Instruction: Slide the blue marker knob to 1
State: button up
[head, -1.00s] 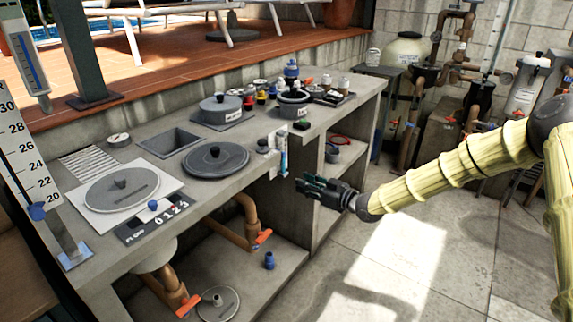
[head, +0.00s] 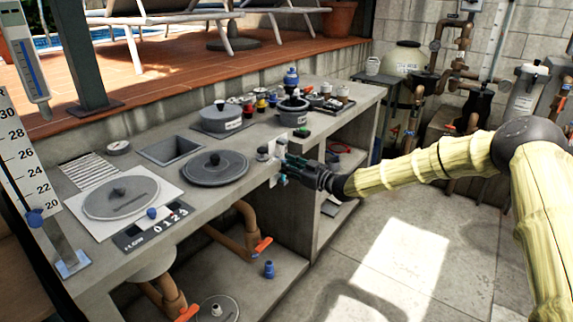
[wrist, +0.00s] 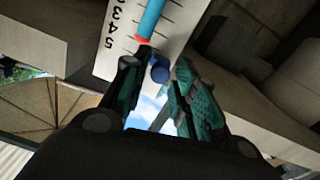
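A blue knob (wrist: 160,70) sits at the edge of a white numbered scale plate (wrist: 176,38) in the wrist view. The plate carries a blue tube (wrist: 152,18) with a red end, and its numerals appear turned round. My gripper (wrist: 158,64) is open, its two fingers on either side of the knob; whether they touch it I cannot tell. In the head view my gripper (head: 284,170) is at the bench's front edge and covers most of this scale plate (head: 278,148); the knob cannot be made out there.
A flow plate (head: 178,212) marked 0 to 3 has its own blue knob (head: 152,212) on the bench. Another blue knob (head: 35,216) is on the upright scale at left. Lids, pots and bottles stand on the bench (head: 225,190). The floor at right is clear.

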aim_at(286, 181)
jog(key=shift+w+a, duration=0.3)
jog(key=shift+a, duration=0.1)
grip_shut()
jog(key=shift+f, duration=0.1)
notch_tip(286, 181, down, 7)
jog(key=b, duration=0.3)
